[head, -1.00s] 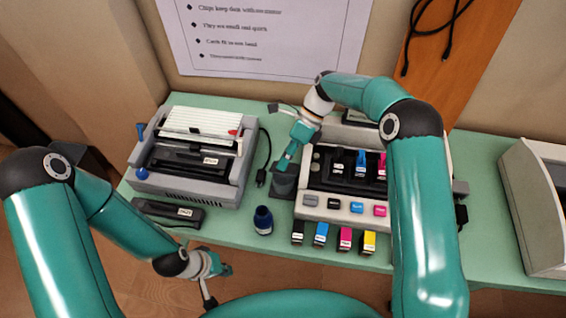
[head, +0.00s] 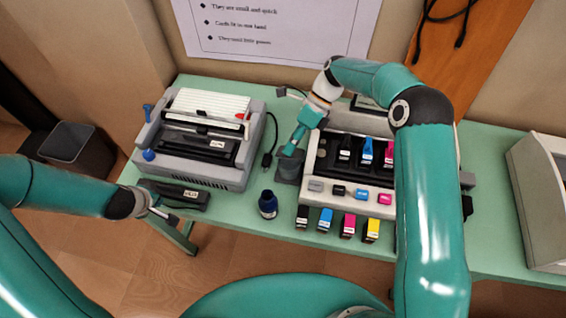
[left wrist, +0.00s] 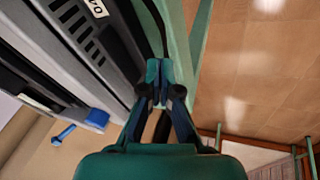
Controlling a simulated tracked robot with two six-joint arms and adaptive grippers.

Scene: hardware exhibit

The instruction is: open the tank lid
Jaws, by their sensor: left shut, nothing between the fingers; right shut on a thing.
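A dark grey block that looks like the tank (head: 288,171) stands at the left side of the cartridge printer. Its lid cannot be told apart clearly from the block. My right gripper (head: 289,152) is over the block's top, shut on a part hidden by the fingers, likely the lid. My left gripper (head: 174,217) is shut and empty by the table's front edge, near the black cartridge (head: 178,194). In the left wrist view its closed fingertips (left wrist: 158,72) show beside the grey printer.
The cartridge printer (head: 333,192) has several coloured cartridges in and before it. A dark blue bottle (head: 268,204) stands left of them. A grey printer (head: 200,138) with blue levers stands at left. A pale machine (head: 541,200) is at far right, past bare tabletop.

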